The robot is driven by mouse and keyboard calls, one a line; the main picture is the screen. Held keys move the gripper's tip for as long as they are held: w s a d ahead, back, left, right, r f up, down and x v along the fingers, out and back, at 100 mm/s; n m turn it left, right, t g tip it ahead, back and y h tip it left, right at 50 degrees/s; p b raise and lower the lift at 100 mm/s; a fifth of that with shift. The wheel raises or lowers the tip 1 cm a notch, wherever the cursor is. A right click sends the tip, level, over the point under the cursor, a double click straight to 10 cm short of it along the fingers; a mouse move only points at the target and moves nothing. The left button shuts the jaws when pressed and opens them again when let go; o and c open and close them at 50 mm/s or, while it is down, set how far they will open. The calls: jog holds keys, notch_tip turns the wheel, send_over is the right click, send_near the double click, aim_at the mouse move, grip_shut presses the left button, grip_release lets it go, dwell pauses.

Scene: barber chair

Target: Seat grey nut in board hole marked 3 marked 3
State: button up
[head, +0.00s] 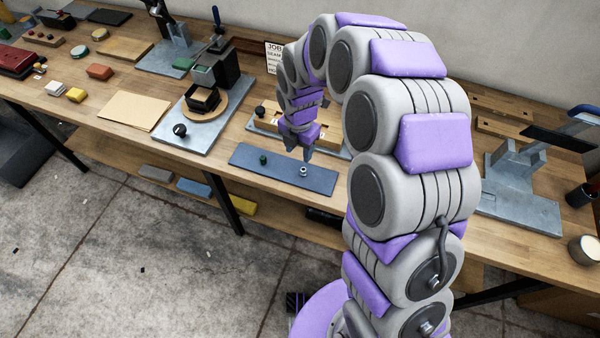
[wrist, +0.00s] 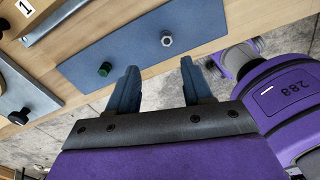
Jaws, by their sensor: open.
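The grey nut (head: 303,171) sits on a blue-grey mat (head: 270,176) near the bench's front edge. In the wrist view the nut (wrist: 167,38) lies on the mat (wrist: 95,65), a little beyond and between the fingertips. A dark green nut-like piece (head: 263,159) is on the same mat to its left. My gripper (head: 297,150) hangs just above the mat, open and empty, as the wrist view (wrist: 158,72) also shows. The wooden board (head: 262,122) stands behind the mat, partly hidden by my arm. A label "1" (wrist: 24,8) shows on it; the hole marked 3 cannot be made out.
A metal plate with a black knob (head: 180,130) and a round fixture stands left of the mat. A metal stand (head: 520,195) and a cup (head: 585,250) are at the right. A tan sheet (head: 134,110) lies farther left. My arm covers the bench's middle right.

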aim_at(302, 169)
jog(key=f, duration=0.1)
jog(key=d+f, duration=0.1)
jog(key=f, duration=0.2)
jog(key=shift+d+b, duration=0.35)
jog(key=shift+b, duration=0.05)
jog(key=f+b, duration=0.1)
jog(key=f, duration=0.1)
jog(key=a+f, duration=0.1)
jog(key=f, duration=0.2)
jog(key=shift+s+b, duration=0.2)
jog(key=shift+b, duration=0.2)
jog(key=shift+d, duration=0.25)
jog(key=shift+d+r, duration=0.1)
jog(key=shift+d, duration=0.15)
jog(key=shift+c, duration=1)
jog(key=shift+a, duration=0.45)
grip_shut()
jog(key=shift+d, duration=0.1)
